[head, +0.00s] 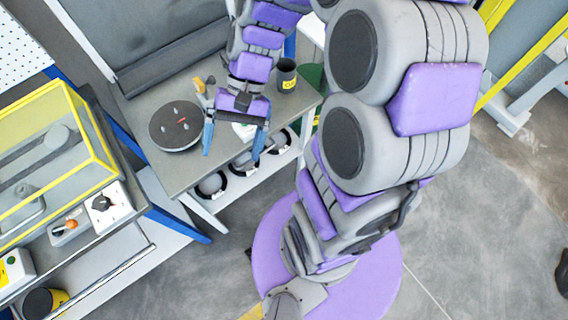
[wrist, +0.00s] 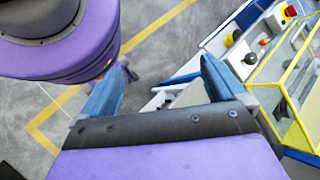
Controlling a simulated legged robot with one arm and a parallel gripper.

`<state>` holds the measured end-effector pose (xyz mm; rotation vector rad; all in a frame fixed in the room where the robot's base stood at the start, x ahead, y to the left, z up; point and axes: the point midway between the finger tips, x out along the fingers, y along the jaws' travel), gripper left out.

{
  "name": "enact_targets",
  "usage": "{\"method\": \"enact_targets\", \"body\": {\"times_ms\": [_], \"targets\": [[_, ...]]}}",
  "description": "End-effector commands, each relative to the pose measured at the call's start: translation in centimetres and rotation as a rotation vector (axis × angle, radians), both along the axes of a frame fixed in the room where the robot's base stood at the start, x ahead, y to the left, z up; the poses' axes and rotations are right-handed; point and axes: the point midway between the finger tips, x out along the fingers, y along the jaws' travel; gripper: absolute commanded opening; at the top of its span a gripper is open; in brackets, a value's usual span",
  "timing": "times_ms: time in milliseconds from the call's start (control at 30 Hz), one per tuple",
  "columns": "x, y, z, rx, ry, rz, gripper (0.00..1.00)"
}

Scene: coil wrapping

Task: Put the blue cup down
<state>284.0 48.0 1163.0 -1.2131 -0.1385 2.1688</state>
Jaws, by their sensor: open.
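My gripper (head: 234,140) is open over the front edge of the grey workbench (head: 182,176), with its two blue fingers apart. In the wrist view my gripper (wrist: 165,82) holds nothing between its fingers. I cannot make out a clearly blue cup in either view. A dark cup (head: 286,75) with a yellow label stands upright on the bench, behind and to the right of my gripper and apart from it. A small white item (head: 243,131) shows between the fingers in the head view, partly hidden by my gripper.
A round dark plate (head: 176,126) lies on the bench left of my gripper. Several coils (head: 243,166) sit on the shelf below. A yellow-framed clear case (head: 50,160) stands at left, near a control box (head: 106,206). Another dark-and-yellow container (head: 44,302) is at lower left.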

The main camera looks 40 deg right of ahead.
Motion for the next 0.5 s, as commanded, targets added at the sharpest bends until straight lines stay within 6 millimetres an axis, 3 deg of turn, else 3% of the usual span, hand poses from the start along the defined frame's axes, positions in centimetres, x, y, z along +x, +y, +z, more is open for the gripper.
{"method": "enact_targets", "body": {"times_ms": [300,500], "targets": [[-6.6,-1.1,1.5,-0.272,-0.193,0.256,0.97],[-9.6,-3.1,2.1,-0.418,-0.308,0.369,0.97]]}}
